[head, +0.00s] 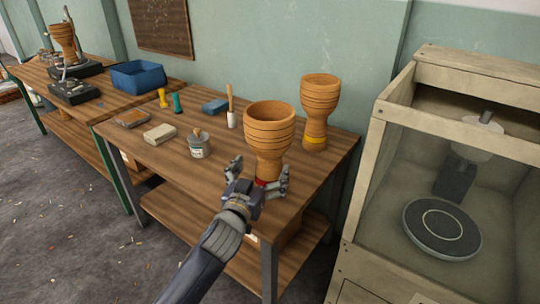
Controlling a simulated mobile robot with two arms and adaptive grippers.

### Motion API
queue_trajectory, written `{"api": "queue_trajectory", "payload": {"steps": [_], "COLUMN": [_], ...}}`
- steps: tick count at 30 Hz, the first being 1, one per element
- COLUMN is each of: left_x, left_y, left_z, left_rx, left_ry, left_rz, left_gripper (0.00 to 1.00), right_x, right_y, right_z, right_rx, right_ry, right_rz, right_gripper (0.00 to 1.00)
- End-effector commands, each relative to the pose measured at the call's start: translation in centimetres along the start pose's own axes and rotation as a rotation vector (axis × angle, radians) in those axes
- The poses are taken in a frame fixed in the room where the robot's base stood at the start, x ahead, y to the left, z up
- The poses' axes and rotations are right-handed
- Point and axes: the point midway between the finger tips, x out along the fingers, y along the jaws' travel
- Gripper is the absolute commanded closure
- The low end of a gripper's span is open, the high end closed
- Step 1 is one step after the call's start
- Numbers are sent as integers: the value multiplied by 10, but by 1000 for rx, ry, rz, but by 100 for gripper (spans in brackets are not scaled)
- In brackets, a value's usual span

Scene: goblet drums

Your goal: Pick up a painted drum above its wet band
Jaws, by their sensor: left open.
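A wooden goblet drum (269,132) stands upright on the workbench, wide bowl up. A red band (261,183) shows low on its foot, partly hidden by my gripper. My left gripper (262,172) is open, its fingers spread on either side of the drum's lower stem, near the height of the red band; I cannot tell whether they touch it. A second goblet drum (319,100) with a yellow band (314,139) stands upright behind it to the right. My right gripper is not in view.
A blue bin (138,75) stands on the bench to the left. A booth with a round turntable (441,228) is at the right.

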Motion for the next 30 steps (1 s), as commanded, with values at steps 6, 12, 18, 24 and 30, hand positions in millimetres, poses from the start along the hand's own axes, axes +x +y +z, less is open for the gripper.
{"api": "queue_trajectory", "payload": {"steps": [6, 12, 18, 24, 30], "left_x": [14, 41, 57, 58, 58], "left_y": [0, 2, 2, 2, 2], "left_z": [0, -1, -1, -2, -2], "left_rx": [2, 2, 2, 1, 1], "left_ry": [1, 2, 0, 0, 0], "left_rz": [0, 0, 1, 1, 1], "left_gripper": [4, 4, 4, 4, 34], "right_x": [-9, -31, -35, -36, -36], "right_y": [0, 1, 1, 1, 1], "right_z": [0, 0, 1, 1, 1], "right_rx": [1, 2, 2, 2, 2], "right_ry": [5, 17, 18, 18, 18], "right_rz": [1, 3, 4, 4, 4], "right_gripper": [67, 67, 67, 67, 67]}}
